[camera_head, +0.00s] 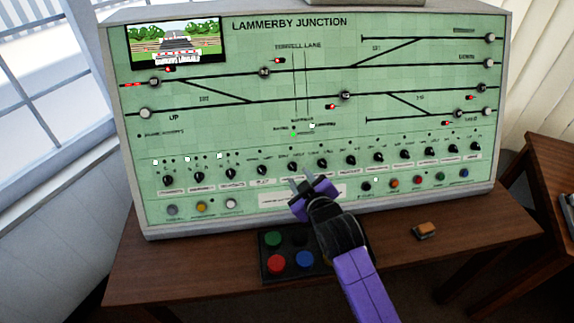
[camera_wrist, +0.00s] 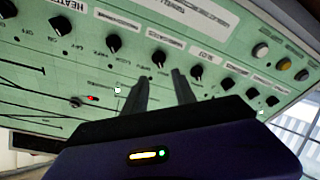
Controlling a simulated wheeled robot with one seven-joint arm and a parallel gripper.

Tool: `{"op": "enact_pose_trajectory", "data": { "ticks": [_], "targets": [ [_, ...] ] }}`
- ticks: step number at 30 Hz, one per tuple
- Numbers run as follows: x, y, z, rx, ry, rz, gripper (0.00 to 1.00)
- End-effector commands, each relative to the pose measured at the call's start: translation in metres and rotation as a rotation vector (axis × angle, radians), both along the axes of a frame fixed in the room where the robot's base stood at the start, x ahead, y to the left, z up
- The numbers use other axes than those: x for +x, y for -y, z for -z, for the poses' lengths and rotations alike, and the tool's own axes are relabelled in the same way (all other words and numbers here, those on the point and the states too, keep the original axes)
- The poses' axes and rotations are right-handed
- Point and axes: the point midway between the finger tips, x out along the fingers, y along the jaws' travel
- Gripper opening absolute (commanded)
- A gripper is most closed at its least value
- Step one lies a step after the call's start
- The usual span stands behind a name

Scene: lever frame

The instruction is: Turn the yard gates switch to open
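A row of black rotary switches (camera_head: 292,167) crosses the lower part of the green panel (camera_head: 220,110). The small labels are too blurred to tell which switch is the yard gates one. My gripper (camera_head: 302,184) is in front of the panel, just below the middle of this row. In the wrist view, my gripper (camera_wrist: 158,78) has its two fingers apart with nothing between them. One black switch (camera_wrist: 158,57) shows just beyond the gap, pointer tilted. Another switch (camera_wrist: 113,42) and a third (camera_wrist: 196,72) flank it. I cannot tell whether the fingers touch the panel.
A button box (camera_head: 266,274) with green, black, red and blue buttons stands on the wooden desk (camera_head: 180,275) below my arm. A small orange-brown block (camera_head: 425,231) lies to the right. Coloured buttons (camera_head: 201,207) line the panel's bottom. A screen (camera_head: 176,42) is at upper left.

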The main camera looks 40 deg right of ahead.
Motion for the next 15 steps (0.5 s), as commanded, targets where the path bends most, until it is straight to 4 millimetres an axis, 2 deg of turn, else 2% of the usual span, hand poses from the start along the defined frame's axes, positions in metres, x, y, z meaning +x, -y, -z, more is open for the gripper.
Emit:
{"op": "enact_pose_trajectory", "data": {
  "ticks": [5, 15],
  "targets": [
    [0.011, 0.007, 0.004, -0.007, -0.009, -0.002, 0.33],
    [0.052, 0.029, 0.021, -0.006, -0.009, -0.003, 0.33]
  ]
}}
